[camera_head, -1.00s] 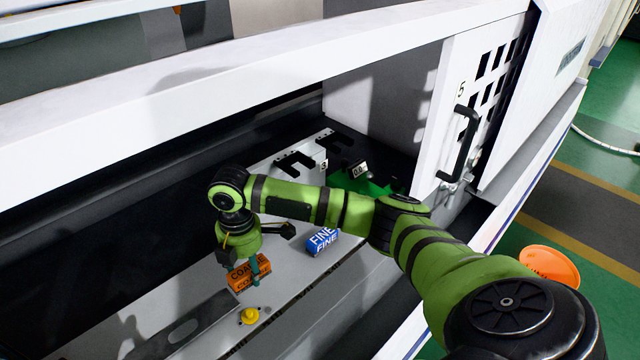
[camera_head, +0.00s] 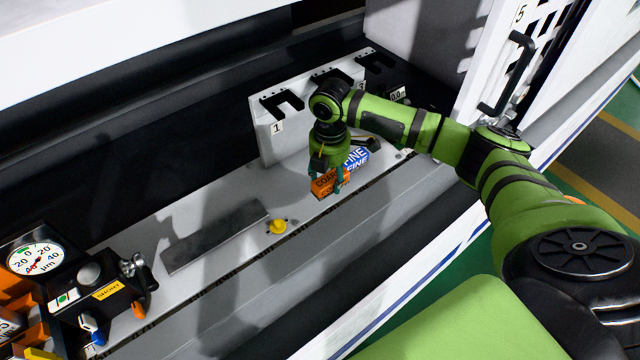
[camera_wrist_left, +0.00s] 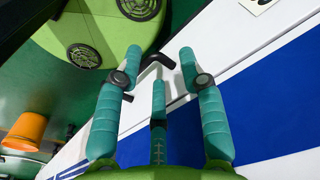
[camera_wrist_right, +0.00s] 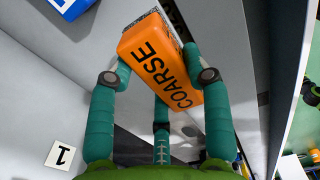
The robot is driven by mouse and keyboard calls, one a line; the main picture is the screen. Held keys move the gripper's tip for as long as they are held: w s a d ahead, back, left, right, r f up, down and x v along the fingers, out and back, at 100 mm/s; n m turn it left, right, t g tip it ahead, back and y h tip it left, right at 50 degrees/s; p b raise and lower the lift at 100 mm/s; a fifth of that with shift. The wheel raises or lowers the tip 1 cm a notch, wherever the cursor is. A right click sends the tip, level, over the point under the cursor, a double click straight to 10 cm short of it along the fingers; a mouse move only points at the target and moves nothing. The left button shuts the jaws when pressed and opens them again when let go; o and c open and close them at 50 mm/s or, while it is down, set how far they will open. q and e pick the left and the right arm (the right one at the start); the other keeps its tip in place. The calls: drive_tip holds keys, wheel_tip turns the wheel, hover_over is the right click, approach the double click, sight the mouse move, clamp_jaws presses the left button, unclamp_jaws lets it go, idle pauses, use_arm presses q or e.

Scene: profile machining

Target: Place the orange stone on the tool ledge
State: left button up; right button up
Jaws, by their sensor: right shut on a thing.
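The orange stone (camera_head: 325,185), marked COARSE, is in my right gripper (camera_head: 329,177). In the right wrist view the fingers close on both sides of the orange stone (camera_wrist_right: 158,62), which sits tilted between them. In the head view it appears above the grey ledge (camera_head: 235,262), close in front of the blue FINE stone (camera_head: 356,158). Whether it touches the ledge or the blue stone I cannot tell. My left gripper (camera_wrist_left: 160,62) shows only in the left wrist view. Its fingers are apart with nothing between them, outside the machine by a white and blue panel.
A white slotted rack (camera_head: 268,135) numbered 1 and 3 stands behind the right arm. A flat grey bar (camera_head: 215,238) and a yellow knob (camera_head: 277,226) are left of the stone. A dial gauge (camera_head: 37,257) and black device (camera_head: 100,300) are at far left.

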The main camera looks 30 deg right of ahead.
drive_tip(key=shift+w+a+f, duration=0.4)
drive_tip(key=shift+w, duration=0.15)
drive_tip(key=shift+w+a+f, duration=0.35)
drive_tip(key=shift+w+f, duration=0.05)
drive_tip(key=shift+w, duration=0.15)
wheel_tip(320, 180, down, 4)
drive_tip(key=b, duration=0.5)
drive_tip(key=shift+f, duration=0.15)
drive_tip(key=shift+s, duration=0.1)
drive_tip(key=o, duration=1.2)
